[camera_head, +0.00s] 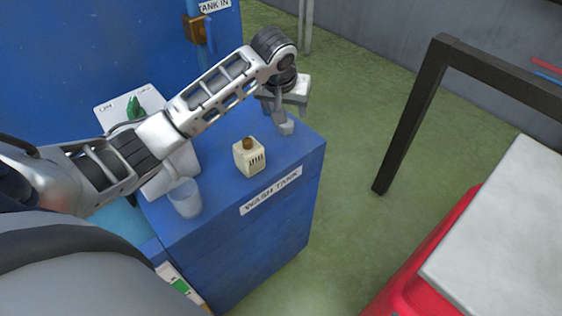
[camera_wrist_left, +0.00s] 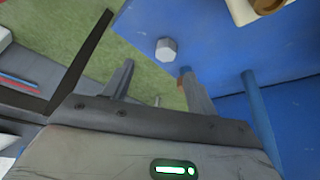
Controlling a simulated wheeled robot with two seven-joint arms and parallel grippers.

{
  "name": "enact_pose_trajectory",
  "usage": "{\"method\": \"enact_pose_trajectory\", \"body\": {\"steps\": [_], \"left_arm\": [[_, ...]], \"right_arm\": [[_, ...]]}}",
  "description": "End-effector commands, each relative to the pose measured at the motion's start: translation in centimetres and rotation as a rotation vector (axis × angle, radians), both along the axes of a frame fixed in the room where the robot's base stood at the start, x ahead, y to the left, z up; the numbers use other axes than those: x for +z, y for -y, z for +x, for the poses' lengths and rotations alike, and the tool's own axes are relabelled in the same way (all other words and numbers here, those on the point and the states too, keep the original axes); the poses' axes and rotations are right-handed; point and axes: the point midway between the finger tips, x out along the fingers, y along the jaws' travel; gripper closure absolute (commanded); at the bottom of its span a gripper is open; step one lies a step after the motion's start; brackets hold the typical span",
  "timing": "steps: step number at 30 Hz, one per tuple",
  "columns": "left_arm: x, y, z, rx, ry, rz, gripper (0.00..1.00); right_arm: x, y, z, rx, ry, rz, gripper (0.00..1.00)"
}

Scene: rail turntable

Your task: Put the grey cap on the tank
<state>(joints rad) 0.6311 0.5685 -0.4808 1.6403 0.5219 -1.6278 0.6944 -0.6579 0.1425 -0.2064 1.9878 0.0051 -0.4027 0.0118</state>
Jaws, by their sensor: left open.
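The grey cap (camera_wrist_left: 166,49) is a small faceted piece on the blue tank top (camera_wrist_left: 215,40), near its edge, in the left wrist view. In the head view a light grey piece that looks like this cap (camera_head: 286,129) sits near the far right corner of the wash tank (camera_head: 225,208). My left gripper (camera_head: 283,112) is over that corner, close to the cap. In the left wrist view its two fingers (camera_wrist_left: 157,70) are apart, with the cap beyond their tips and nothing between them. Whether a finger touches the cap cannot be told. My right gripper is not in view.
A cream container with a brown top (camera_head: 249,159) and a clear cup (camera_head: 185,198) stand on the tank top. A tall blue unit (camera_head: 70,60) rises behind. A dark frame (camera_head: 408,115) and a red unit with a pale top (camera_head: 510,230) stand right, across open green floor.

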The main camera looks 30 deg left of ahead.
Motion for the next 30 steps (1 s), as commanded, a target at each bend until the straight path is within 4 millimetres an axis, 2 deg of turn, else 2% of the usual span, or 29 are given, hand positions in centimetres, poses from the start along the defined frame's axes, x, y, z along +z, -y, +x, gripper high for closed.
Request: {"method": "enact_pose_trajectory", "body": {"steps": [1,5,6,9,12,16,21,25,30], "left_arm": [[-1.8,1.4,-0.7,-0.045,0.007,-0.015,0.42],[-6.7,6.0,-3.2,-0.203,0.097,-0.071,0.42],[-8.0,7.5,-4.3,-0.252,0.136,-0.091,0.42],[-10.5,10.6,-7.4,-0.349,0.241,-0.13,0.42],[-12.7,12.5,-11.0,-0.407,0.333,-0.144,0.42],[-15.5,13.3,-16.2,-0.444,0.416,-0.12,0.42],[-17.0,13.2,-21.6,-0.473,0.485,-0.053,0.42],[-17.3,12.9,-23.7,-0.486,0.509,-0.016,0.42],[-17.3,12.9,-24.1,-0.492,0.517,-0.004,0.42]], "right_arm": [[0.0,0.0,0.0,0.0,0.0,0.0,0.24],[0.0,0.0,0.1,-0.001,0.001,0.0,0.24],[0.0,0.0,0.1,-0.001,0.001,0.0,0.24],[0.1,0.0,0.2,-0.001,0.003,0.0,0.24],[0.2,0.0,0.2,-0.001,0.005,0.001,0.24],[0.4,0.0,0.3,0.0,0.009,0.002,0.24],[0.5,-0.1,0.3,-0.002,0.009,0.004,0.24],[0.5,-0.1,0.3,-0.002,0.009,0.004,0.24],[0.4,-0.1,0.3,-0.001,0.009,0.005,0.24]]}}
